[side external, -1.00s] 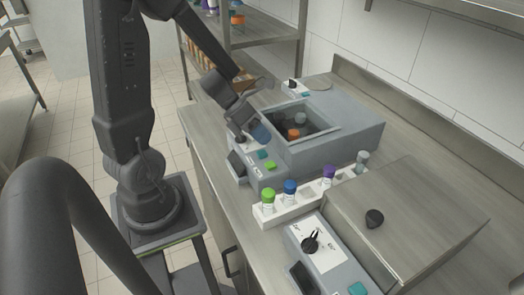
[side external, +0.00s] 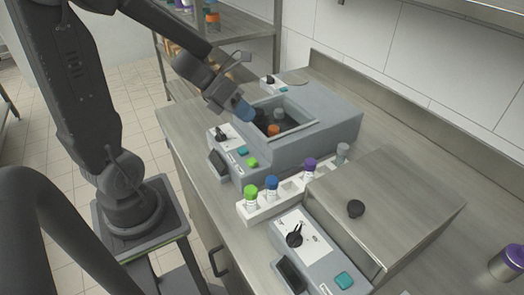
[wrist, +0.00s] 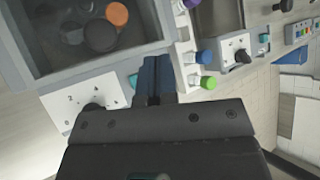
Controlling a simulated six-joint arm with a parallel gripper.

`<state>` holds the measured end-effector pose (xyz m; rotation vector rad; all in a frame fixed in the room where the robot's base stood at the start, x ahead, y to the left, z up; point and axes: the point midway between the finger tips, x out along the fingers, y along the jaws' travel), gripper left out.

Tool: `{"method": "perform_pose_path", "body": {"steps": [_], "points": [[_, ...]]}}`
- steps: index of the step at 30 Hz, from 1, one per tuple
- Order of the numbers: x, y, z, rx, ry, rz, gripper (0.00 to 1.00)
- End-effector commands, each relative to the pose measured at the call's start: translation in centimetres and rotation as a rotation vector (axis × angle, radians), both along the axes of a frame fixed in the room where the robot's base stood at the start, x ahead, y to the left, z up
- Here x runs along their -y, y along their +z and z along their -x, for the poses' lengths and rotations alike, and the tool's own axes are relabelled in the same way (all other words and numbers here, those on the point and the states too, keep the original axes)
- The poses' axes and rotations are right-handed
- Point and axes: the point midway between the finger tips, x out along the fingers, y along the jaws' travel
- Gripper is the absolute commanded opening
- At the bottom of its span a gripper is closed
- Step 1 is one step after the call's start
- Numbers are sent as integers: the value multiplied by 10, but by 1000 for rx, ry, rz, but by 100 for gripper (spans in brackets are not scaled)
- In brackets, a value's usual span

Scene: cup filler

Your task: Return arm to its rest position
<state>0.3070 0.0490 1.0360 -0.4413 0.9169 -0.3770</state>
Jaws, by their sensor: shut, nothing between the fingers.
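My gripper (side external: 243,113) is shut and empty, over the near left edge of the open cup filler (side external: 330,125). In the wrist view the closed fingers of my gripper (wrist: 155,75) point toward the machine's front edge. An orange-capped cup (side external: 273,130) and a grey one (side external: 279,114) sit in the machine's dark well; the orange cap also shows in the wrist view (wrist: 117,14). The machine's front has a dark knob (side external: 221,132), a teal button (side external: 242,150) and a green button (side external: 252,162).
A white rack (side external: 262,209) holds green-, blue-, purple- and grey-capped cups. A second machine with a closed lid (side external: 400,205) stands at the near right. A purple-capped container (side external: 508,262) stands at the right edge. A shelf (side external: 245,40) is behind the arm.

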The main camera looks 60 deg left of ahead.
Motion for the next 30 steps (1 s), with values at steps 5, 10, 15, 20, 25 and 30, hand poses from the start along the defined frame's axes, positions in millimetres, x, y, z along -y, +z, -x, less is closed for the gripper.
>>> {"method": "perform_pose_path", "body": {"steps": [5, 10, 15, 20, 25, 30], "points": [[3, 41, -37, 118, 440, 136, 0], [-4, 83, -46, 175, 962, 435, 0], [-4, 101, -22, 107, 1445, 819, 0], [18, 98, 19, -109, 1854, 1185, 0], [59, 88, 65, -452, 2195, 1437, 0], [90, 86, 96, -710, 2378, 1514, 0]]}}
